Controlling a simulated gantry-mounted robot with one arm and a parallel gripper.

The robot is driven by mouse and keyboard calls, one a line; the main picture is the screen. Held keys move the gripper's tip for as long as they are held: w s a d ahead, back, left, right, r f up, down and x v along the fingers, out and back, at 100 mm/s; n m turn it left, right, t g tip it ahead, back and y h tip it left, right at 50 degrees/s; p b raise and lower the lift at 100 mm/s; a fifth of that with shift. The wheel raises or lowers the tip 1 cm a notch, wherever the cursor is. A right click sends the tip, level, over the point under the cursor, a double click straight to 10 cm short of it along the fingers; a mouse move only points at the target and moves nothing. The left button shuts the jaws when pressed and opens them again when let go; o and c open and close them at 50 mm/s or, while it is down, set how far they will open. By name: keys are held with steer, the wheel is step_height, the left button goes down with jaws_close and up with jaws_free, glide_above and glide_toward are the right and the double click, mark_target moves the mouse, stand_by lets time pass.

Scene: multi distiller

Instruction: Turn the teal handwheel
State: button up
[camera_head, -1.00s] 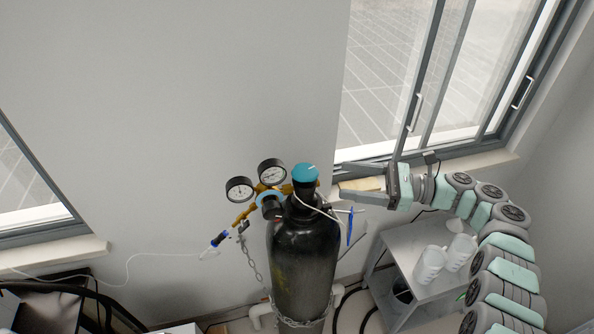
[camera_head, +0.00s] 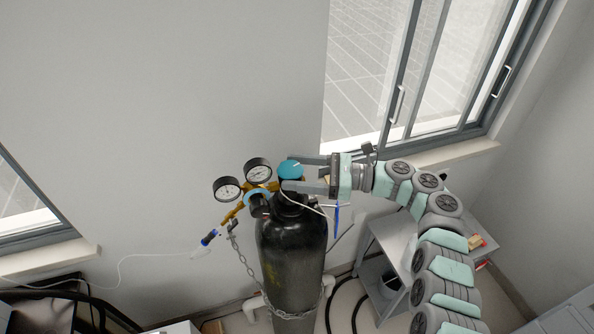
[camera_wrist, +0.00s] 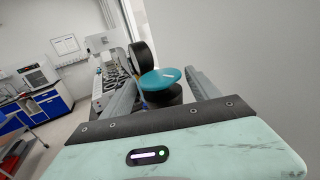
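The teal handwheel (camera_head: 291,169) sits on top of the dark gas cylinder (camera_head: 290,247). My gripper (camera_head: 290,173) reaches in from the right with its fingers on both sides of the handwheel. In the wrist view the teal handwheel (camera_wrist: 161,78) shows between my open gripper's two fingers (camera_wrist: 163,88), with a visible gap on each side. It appears slightly beyond or level with the fingertips; the exact depth is hard to tell.
Two round gauges (camera_head: 242,180) and a brass regulator with a smaller teal ring (camera_head: 256,198) stand just left of the handwheel. A blue tag (camera_head: 336,219) hangs at the right. A grey cart (camera_head: 385,260) stands behind my arm. A chain (camera_head: 244,258) loops the cylinder.

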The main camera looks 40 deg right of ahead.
steer(key=c, duration=1.1)
